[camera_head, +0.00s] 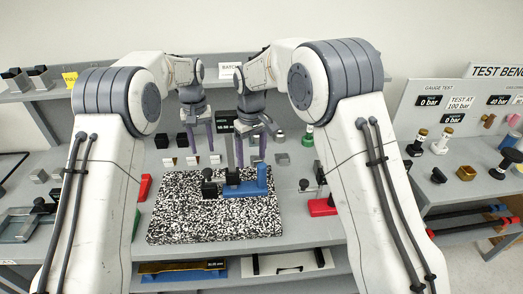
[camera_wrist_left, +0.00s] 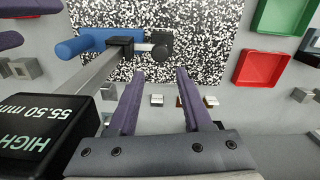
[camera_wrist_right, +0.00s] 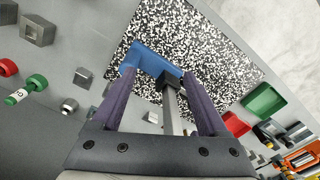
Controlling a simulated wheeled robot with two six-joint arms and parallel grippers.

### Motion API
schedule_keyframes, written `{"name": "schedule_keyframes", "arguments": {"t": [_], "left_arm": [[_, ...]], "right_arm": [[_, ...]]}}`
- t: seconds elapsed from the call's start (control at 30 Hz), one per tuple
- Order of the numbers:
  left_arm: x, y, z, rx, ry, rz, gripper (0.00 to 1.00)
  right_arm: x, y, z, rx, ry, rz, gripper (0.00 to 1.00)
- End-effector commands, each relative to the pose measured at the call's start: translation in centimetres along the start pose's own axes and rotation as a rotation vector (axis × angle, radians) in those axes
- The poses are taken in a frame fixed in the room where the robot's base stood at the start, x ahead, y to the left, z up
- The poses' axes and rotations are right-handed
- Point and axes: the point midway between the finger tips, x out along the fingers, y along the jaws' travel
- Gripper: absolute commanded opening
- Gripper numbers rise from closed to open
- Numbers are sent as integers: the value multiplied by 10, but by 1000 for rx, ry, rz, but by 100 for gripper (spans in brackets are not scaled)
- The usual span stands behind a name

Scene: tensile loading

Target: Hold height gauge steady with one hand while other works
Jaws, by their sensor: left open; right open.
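The height gauge (camera_head: 248,187) stands upright on the black-and-white speckled plate (camera_head: 165,230). It has a blue base, a grey column and a black slider with a side arm. My left gripper (camera_head: 199,142) is open and empty behind the plate, left of the column. In the left wrist view the gauge (camera_wrist_left: 85,45) lies to the left of its fingers. My right gripper (camera_head: 251,150) is open near the upper part of the column. In the right wrist view the gauge column (camera_wrist_right: 169,105) appears between the open fingers, not gripped. Contact cannot be told.
Small metal and black blocks (camera_head: 168,162) line the table there. A red tray (camera_head: 322,207) is right of the plate, and red and green trays (camera_wrist_left: 262,68) show in the left wrist view. The plate's front is clear.

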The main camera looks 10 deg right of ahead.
Motion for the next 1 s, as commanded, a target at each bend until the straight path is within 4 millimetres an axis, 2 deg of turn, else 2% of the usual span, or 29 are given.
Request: {"name": "schedule_keyframes", "arguments": {"t": [0.03,0.1,0.3,0.47,0.8,1.0], "left_arm": [[0,0,0,0,0,0,50],[0,0,0,0,0,0,50],[0,0,0,0,0,0,50],[0,0,0,0,0,0,50],[0,0,0,0,0,0,50],[0,0,0,0,0,0,50]], "right_arm": [[12,15,-10,12,-7,2,77],[22,31,-20,20,-8,7,77],[40,56,-34,31,-9,13,77],[52,60,-35,33,-12,14,77],[110,60,-34,32,-12,13,77],[136,61,-34,32,-10,14,77]]}}
